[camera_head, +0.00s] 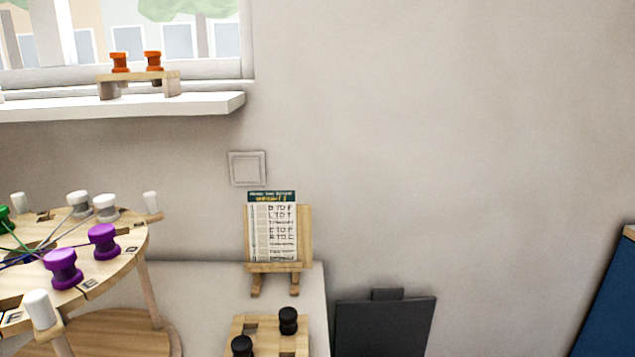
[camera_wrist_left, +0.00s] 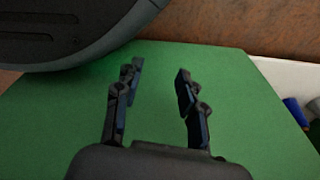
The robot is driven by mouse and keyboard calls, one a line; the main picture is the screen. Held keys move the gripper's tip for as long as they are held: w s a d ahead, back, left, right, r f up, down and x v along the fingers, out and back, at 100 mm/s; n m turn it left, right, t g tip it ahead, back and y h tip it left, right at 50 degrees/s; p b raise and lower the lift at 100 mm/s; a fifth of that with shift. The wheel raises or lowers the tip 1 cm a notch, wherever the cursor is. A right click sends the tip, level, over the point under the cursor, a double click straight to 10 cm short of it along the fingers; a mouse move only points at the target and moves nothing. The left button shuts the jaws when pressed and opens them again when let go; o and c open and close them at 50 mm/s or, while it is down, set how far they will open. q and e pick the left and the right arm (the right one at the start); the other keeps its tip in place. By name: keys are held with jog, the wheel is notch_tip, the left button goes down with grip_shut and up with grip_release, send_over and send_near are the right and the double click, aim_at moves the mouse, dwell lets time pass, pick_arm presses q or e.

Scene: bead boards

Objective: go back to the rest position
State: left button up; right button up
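My left gripper (camera_wrist_left: 158,85) shows in the left wrist view with its two fingers apart and nothing between them. A flat green surface (camera_wrist_left: 235,100) lies behind the fingers. Neither gripper shows in the head view, and my right gripper is in no view.
The head view shows a round wooden board (camera_head: 110,262) with purple, white and green pegs at left. A small wooden board (camera_head: 262,343) with black pegs and a card on an easel (camera_head: 272,232) stand right of it. A shelf (camera_head: 200,103) holds orange pegs. The right wall is bare.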

pick_arm(q)
jog(key=s+a+r+p, duration=0.1)
jog(key=s+r+p, duration=0.1)
jog(key=s+p, duration=0.4)
jog(key=s+a+r+g+p, duration=0.1)
jog(key=s+r+p, duration=0.1)
jog(key=s+p, duration=0.4)
jog(key=shift+s+a+r, duration=0.2)
jog(key=shift+s+r, duration=0.1)
jog(key=shift+s, duration=0.2)
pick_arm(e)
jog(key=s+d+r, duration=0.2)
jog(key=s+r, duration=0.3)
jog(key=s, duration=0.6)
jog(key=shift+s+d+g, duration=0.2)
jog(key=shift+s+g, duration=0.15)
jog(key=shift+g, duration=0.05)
